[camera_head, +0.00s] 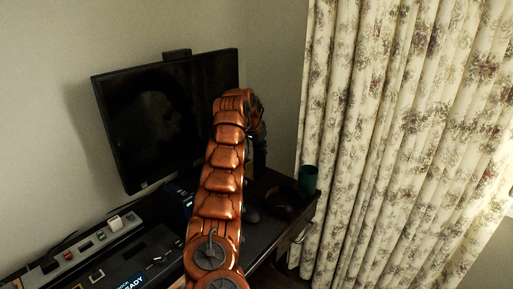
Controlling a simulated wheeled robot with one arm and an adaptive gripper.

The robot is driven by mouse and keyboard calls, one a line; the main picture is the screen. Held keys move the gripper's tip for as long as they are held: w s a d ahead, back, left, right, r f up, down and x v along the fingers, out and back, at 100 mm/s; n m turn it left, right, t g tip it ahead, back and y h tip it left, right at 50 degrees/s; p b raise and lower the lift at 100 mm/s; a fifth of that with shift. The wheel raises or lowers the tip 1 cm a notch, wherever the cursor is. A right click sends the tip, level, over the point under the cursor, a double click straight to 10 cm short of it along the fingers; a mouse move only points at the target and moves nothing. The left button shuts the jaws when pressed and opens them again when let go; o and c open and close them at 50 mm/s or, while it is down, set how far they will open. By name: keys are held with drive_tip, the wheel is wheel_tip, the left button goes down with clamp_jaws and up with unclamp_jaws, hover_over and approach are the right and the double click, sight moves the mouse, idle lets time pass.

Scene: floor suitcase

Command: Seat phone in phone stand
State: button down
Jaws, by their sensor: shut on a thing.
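My copper-coloured arm reaches from the bottom middle up to the front of the monitor and bends over at its top. My gripper (259,143) shows only as a dark part hanging beyond the bend, mostly hidden behind the arm. Its fingertips and anything between them cannot be made out. I cannot pick out the phone or the phone stand; the arm covers part of the dark desk (262,233).
A black monitor (150,115) stands against the wall at the left. A dark green cup (308,179) is at the desk's right end, near a floral curtain (400,130). A dark blue box (179,202) sits left of my arm. Equipment panels (105,240) fill the lower left.

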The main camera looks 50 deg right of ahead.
drive_tip(key=w+d+p, duration=0.4)
drive_tip(key=w+p, duration=0.2)
drive_tip(key=p, duration=0.5)
drive_tip(key=shift+w+d+f, duration=0.3)
drive_tip(key=shift+d, duration=0.1)
drive_tip(key=shift+d+p, duration=0.1)
drive_tip(key=shift+p, duration=0.55)
drive_tip(key=shift+w+f, duration=0.1)
drive_tip(key=shift+f, duration=1.8)
